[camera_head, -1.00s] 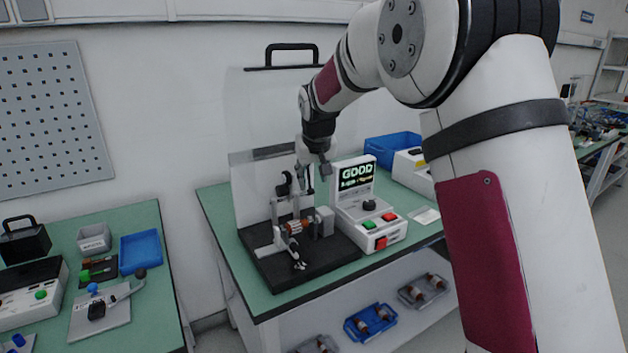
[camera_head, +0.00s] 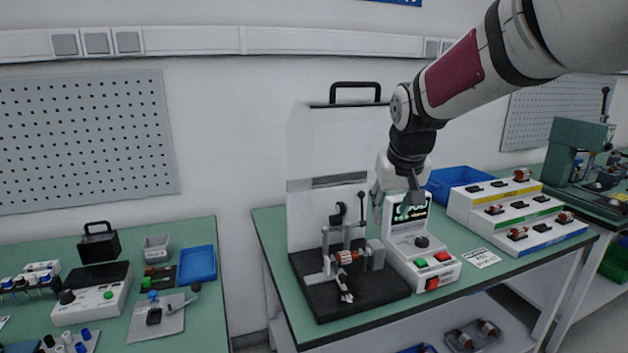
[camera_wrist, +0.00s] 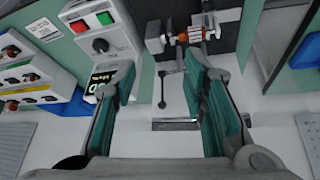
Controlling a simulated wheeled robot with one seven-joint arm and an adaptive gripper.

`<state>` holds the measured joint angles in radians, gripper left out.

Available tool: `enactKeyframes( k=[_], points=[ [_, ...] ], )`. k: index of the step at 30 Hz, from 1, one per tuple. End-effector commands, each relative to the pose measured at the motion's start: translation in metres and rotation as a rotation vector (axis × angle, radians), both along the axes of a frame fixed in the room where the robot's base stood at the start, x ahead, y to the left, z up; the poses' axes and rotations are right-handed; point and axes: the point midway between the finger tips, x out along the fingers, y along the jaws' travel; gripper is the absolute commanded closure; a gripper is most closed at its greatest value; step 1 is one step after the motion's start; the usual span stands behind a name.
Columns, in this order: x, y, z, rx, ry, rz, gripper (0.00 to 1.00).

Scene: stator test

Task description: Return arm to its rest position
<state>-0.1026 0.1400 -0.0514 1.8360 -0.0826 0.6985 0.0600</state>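My gripper (camera_head: 392,192) hangs in front of the wall, above the tester. In the wrist view my gripper (camera_wrist: 158,95) has its green-padded fingers spread wide with nothing between them. The copper-and-white stator (camera_head: 346,257) sits in the test fixture (camera_head: 318,292) on its black base; it also shows in the wrist view (camera_wrist: 190,36). The white tester (camera_head: 436,272) with red and green buttons stands right of the fixture. Its lit screen (camera_head: 405,212) is partly hidden by my gripper. The fixture's clear guard (camera_head: 312,150) with a black handle is raised.
A stepped rack (camera_head: 515,215) with several stators stands at the right of the green table (camera_head: 275,225), beside a blue bin (camera_head: 462,178). A printed label (camera_head: 480,257) lies before it. A second bench (camera_head: 200,232) with small tools is at the left. A green machine (camera_head: 575,150) stands far right.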

Motion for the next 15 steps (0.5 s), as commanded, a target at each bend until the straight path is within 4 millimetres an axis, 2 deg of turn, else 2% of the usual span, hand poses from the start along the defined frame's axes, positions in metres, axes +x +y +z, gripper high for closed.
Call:
enactKeyframes(
  k=[1,6,10,15],
  points=[
    [-0.027,-0.004,0.017,0.006,0.001,-0.005,0.61],
    [-0.109,-0.011,0.045,0.019,0.025,-0.014,0.61],
    [-0.173,-0.016,0.057,0.029,0.043,-0.022,0.61],
    [-0.254,-0.019,0.06,0.038,0.065,-0.027,0.61]
  ],
)
